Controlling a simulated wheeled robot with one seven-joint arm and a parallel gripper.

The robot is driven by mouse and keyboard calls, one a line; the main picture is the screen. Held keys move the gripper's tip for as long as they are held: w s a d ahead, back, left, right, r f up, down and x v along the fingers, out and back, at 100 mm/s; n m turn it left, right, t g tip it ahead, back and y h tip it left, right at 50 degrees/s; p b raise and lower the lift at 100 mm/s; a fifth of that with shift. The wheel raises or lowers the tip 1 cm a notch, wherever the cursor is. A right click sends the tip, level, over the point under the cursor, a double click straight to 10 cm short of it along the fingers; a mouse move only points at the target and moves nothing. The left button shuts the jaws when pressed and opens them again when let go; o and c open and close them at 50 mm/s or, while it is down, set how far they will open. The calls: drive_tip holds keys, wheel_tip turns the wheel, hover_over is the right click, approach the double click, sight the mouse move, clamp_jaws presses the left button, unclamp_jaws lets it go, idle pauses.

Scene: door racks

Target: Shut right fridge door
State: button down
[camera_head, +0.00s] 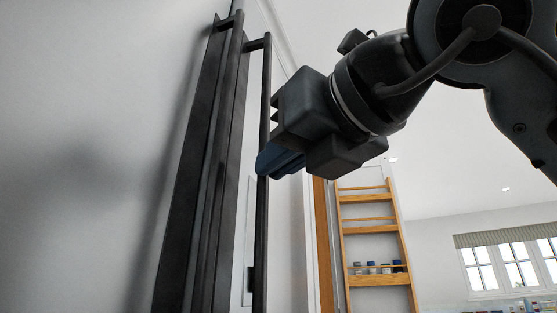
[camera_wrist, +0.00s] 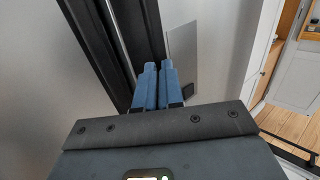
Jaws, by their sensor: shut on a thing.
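The right fridge door (camera_head: 290,225) is a pale panel right of a tall dark vertical strip in the head view. Its long dark bar handle (camera_head: 265,90) stands upright, fixed at the top by a short bracket. My gripper (camera_head: 277,162) is at mid-height of this handle, its blue fingers shut on the bar. In the wrist view the two blue fingers (camera_wrist: 157,86) are close together, beside dark vertical bars; the gripped stretch is hidden there. How far the door stands open is hard to tell.
A second dark handle (camera_head: 228,100) runs along the dark strip to the left, by a broad pale panel (camera_head: 80,150). An open wooden door rack (camera_head: 378,280) with several jars stands to the right. Wooden floor (camera_wrist: 288,100) shows at right in the wrist view.

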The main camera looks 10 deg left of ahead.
drive_tip(key=shift+w+d+f+t, duration=0.1)
drive_tip(key=shift+w+f+t, duration=0.05)
drive_tip(key=shift+w+t, duration=0.2)
drive_tip(key=c, duration=1.2)
unclamp_jaws()
drive_tip(key=shift+o, duration=0.2)
drive_tip(key=shift+s, duration=0.1)
drive_tip(key=v, duration=0.7)
drive_tip(key=shift+s+d, duration=0.2)
